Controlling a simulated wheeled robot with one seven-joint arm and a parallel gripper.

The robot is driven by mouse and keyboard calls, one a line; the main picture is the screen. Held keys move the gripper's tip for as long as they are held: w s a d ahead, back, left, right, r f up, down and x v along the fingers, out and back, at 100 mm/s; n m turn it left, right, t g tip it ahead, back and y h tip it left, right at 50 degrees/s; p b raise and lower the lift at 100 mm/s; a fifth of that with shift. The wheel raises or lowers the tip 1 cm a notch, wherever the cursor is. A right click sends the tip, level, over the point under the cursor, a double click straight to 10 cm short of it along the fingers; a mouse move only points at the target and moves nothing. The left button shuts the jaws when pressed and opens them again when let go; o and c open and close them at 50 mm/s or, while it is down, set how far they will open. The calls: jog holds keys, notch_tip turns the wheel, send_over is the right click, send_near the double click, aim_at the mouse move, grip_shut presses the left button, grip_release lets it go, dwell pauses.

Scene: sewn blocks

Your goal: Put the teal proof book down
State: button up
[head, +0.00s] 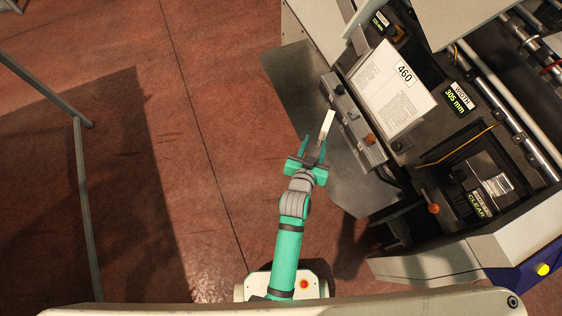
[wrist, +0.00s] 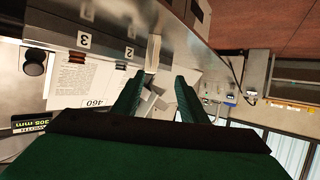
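My gripper (head: 313,142) is teal-green and open, over the grey metal shelf (head: 293,80) at the machine's left side. In the wrist view its two dark green fingers (wrist: 158,77) stand apart, and I see nothing clamped between them. A slim cream block (head: 327,122), like the page edge of a book, lies just beyond the fingertips. It also shows beyond them in the wrist view (wrist: 152,56), apparently beside the metal wall. No teal cover can be made out, so I cannot tell surely that this is the proof book.
The machine fills the right side, with a printed sheet marked 460 (head: 392,88), a control bar with knobs (head: 355,125) and a 305 mm display (head: 457,98). Numbers 2 and 3 mark a metal panel (wrist: 107,40). Brown floor (head: 200,130) is open at left, with a grey rail (head: 84,200).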

jog(key=s+a+r+n+t+y, duration=0.1)
jog(key=s+a+r+y, duration=0.1)
jog(key=s+a, duration=0.4)
jog(key=s+a+r+n+t+y, duration=0.1)
jog(key=s+a, duration=0.5)
jog(key=s, duration=1.1)
notch_tip(320, 180, up, 2)
jog(key=shift+s+r+n+y, duration=0.15)
jog(key=shift+n+y, duration=0.25)
jog(key=shift+n, duration=0.3)
jog(key=shift+o, duration=0.4)
jog(key=s+a+r+y, duration=0.1)
jog(key=s+r, duration=0.4)
jog(key=s, duration=0.1)
jog(key=shift+r+n+t, duration=0.4)
jog(key=shift+a, duration=0.1)
jog(key=shift+c, duration=1.4)
jog(key=shift+a, duration=0.15)
